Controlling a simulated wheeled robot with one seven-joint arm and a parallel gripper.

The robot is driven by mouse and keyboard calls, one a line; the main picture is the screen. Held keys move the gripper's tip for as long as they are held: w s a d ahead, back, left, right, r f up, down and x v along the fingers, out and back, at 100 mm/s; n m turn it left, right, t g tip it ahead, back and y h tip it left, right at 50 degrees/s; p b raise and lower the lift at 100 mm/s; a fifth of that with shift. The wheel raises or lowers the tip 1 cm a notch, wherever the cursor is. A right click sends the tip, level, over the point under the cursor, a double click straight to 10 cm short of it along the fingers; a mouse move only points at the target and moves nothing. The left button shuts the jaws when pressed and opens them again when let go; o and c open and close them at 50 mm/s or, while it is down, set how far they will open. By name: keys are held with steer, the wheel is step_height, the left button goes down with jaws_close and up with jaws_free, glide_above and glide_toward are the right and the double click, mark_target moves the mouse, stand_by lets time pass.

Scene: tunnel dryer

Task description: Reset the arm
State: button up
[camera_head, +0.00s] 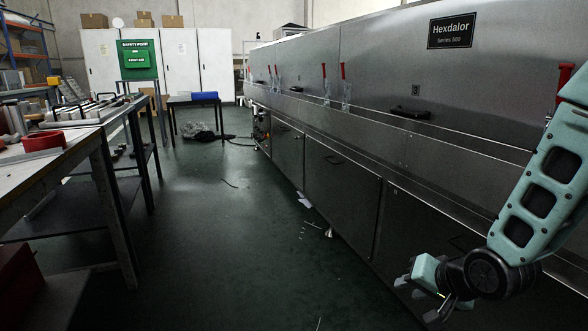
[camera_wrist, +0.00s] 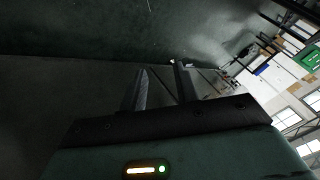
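My arm (camera_head: 545,190) is at the right of the head view, in front of the long steel dryer (camera_head: 345,205). It bends at a dark joint near the lower right corner. My gripper (camera_head: 437,312) is low, at the bottom edge, beside the dryer's lower panels. In the wrist view its two dark fingers (camera_wrist: 160,72) stand apart with a gap between them. Nothing shows between them, so it is open and empty. The wrist view is tilted.
The dark floor (camera_head: 215,240) between bench and dryer is mostly clear, with small scraps. A small table (camera_head: 192,101) and a green safety board (camera_head: 137,60) stand farther back.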

steer(key=s+a+r+n+g+h+p, duration=0.1)
steer(key=s+a+r+n+g, duration=0.25)
steer(key=s, duration=0.45)
steer(key=s+a+r+n+g, duration=0.25)
steer(key=s+r+n, duration=0.2)
steer(key=s, duration=0.35)
steer(key=s+a+r+n+g+h+p, duration=0.1)
steer(key=s+a+r+n+g, duration=0.25)
steer(key=s, duration=0.55)
step_height(320, 180, up, 36)
steer(key=n+t+p, duration=0.1)
steer(key=p, duration=3.5)
steer(key=shift+w+a+t+p, duration=0.35)
steer(key=shift+w+a, duration=0.05)
steer(key=shift+f, duration=0.1)
